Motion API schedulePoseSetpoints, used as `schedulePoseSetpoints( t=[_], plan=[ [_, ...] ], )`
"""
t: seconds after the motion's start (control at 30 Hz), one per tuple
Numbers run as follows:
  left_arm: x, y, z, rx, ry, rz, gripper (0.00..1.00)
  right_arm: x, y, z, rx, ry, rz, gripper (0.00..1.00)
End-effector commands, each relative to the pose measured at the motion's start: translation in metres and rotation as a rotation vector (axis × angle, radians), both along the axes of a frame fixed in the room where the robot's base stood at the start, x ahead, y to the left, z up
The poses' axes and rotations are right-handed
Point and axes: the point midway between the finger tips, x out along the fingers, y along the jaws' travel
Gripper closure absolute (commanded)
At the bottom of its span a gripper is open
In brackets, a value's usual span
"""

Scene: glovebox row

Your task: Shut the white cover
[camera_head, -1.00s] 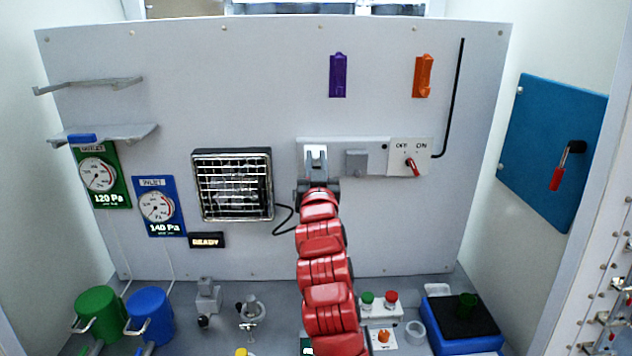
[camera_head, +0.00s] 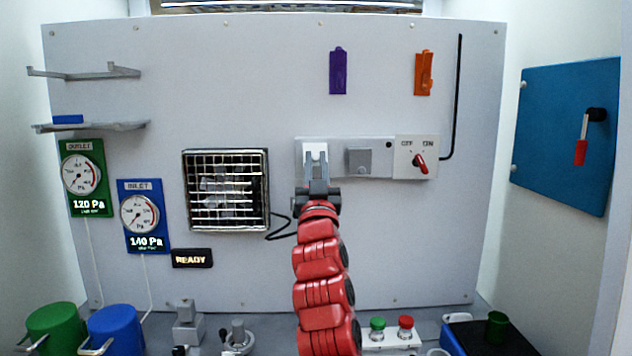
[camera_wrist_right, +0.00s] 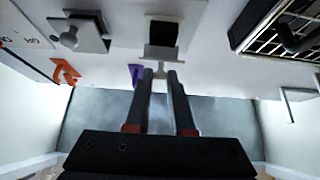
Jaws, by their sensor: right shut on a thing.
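The white cover (camera_head: 315,148) is at the left end of a grey strip on the back panel. In the right wrist view, its pale flap (camera_wrist_right: 161,52) stands out from the panel beside a dark square opening, so it looks at least partly open. My right gripper (camera_head: 315,164) is at the cover, reaching up from below. In the right wrist view, its two fingers (camera_wrist_right: 160,74) are shut on the cover's narrow tab. The fingers partly hide the cover in the head view. My left gripper is not in view.
To the right on the strip are a grey cover (camera_head: 360,160) and a red OFF/ON switch (camera_head: 420,164). Purple (camera_head: 338,72) and orange (camera_head: 423,74) holders hang above. The panel around the strip is mostly clear.

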Motion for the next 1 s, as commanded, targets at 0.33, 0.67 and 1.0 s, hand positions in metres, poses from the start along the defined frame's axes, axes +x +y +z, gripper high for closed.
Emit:
schedulePoseSetpoints(
  t=[0.33, 0.67, 1.0],
  plan=[
    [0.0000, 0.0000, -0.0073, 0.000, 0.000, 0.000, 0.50, 0.0011, 0.0001, -0.0012, 0.000, -0.008, 0.000, 1.00],
    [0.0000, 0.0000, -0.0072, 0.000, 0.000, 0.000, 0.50, 0.0008, 0.0000, -0.0008, 0.000, -0.009, 0.000, 0.55],
    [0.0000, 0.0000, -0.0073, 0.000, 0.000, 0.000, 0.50, 0.0000, 0.0000, -0.0014, 0.000, -0.009, 0.000, 0.51]
  ],
)
